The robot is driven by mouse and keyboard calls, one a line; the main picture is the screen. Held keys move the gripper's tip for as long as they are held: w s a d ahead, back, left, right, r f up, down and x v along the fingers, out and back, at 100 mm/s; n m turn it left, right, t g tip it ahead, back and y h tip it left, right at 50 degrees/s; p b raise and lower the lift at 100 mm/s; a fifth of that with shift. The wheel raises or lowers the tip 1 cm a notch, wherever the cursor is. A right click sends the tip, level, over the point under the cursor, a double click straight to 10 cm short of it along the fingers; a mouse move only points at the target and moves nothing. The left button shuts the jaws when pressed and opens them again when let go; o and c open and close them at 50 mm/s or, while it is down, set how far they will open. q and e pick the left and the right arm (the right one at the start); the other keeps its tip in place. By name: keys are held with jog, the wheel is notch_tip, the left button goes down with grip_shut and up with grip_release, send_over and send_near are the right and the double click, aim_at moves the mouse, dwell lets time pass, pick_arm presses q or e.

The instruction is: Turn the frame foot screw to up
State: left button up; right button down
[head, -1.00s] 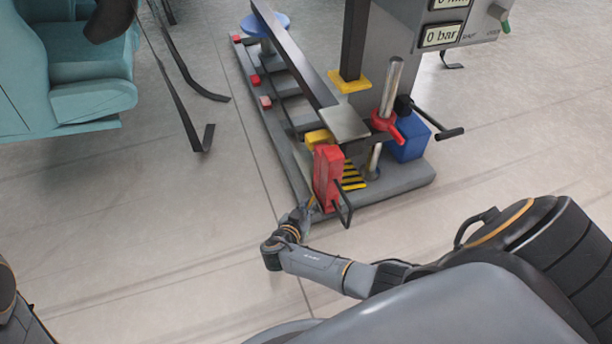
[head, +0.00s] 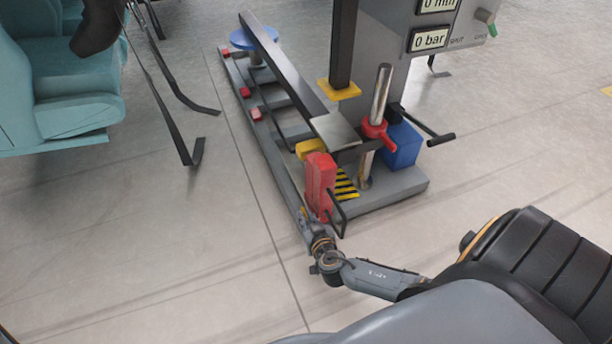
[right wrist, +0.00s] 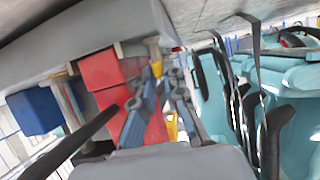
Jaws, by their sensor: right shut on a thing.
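A long grey frame (head: 405,184) lies on the floor with a red block (head: 320,182) at its near corner. My right gripper (head: 304,213) is low at the left side of this block. In the right wrist view, its fingers (right wrist: 160,75) are closed around the lower part of a small yellow piece (right wrist: 155,48) beside the red block (right wrist: 100,70). This piece seems to be the foot screw, but its shape and which way it points are hard to tell. The finger contact is small and partly hidden. My left gripper is out of view.
A black bent handle (head: 338,212) sticks out from the red block close to my right wrist. A red-collared post (head: 380,95), a blue box (head: 402,146) and a gauge cabinet (head: 385,45) stand behind. Teal seats (head: 75,110) are at the left.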

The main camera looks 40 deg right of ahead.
jog(key=shift+d, duration=0.1)
dwell(0.4)
jog(key=c, duration=1.4)
grip_release()
